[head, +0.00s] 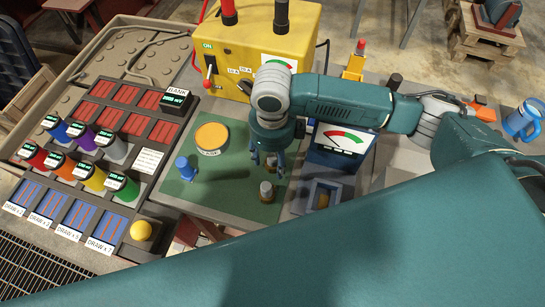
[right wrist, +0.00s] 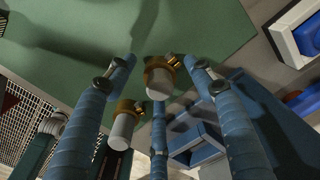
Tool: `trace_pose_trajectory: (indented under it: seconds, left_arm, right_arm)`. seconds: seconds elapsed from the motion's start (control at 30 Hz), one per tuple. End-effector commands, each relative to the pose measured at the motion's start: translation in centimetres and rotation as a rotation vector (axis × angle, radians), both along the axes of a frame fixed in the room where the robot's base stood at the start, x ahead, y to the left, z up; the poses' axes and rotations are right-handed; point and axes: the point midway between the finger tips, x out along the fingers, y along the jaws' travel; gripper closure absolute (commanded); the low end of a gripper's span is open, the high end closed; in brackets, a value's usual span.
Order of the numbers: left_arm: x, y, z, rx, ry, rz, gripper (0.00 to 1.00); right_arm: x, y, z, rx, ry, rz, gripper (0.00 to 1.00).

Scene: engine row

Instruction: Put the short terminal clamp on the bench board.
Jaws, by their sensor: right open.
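The green bench board (head: 225,203) lies on the table in the middle of the head view. Two small clamps with brass collars and pale grey tops stand at its right part, a nearer one (head: 267,192) and a farther one (head: 271,163). I cannot tell which is the short terminal clamp. My right gripper (head: 268,165) points down over them, its fingers open. In the right wrist view, one clamp (right wrist: 160,78) shows between the spread fingers (right wrist: 160,75), and the other (right wrist: 125,122) is beside the left finger. Nothing is seen gripped. My left gripper is out of view.
An orange disc (head: 211,136) and a blue post (head: 186,168) stand on the board's left part. A blue meter box (head: 338,145) and a small blue tray (head: 323,194) are close on the right. A yellow box (head: 258,45) is behind; a panel of coloured cylinders (head: 95,179) is left.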

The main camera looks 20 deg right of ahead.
Motion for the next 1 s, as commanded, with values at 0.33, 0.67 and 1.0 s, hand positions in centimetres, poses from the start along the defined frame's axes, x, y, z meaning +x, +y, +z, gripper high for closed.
trace_pose_trajectory:
  seconds: [0.33, 0.67, 1.0]
  left_arm:
    - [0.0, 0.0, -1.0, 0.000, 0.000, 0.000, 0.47]
    - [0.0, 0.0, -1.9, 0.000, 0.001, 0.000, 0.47]
    - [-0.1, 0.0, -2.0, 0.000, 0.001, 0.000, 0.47]
  right_arm:
    - [0.2, 0.1, 4.8, 0.002, -0.007, 0.001, 0.47]
    - [0.1, 0.1, 11.0, 0.002, -0.004, 0.000, 0.47]
    - [0.0, 0.1, 12.3, 0.001, 0.001, -0.001, 0.47]
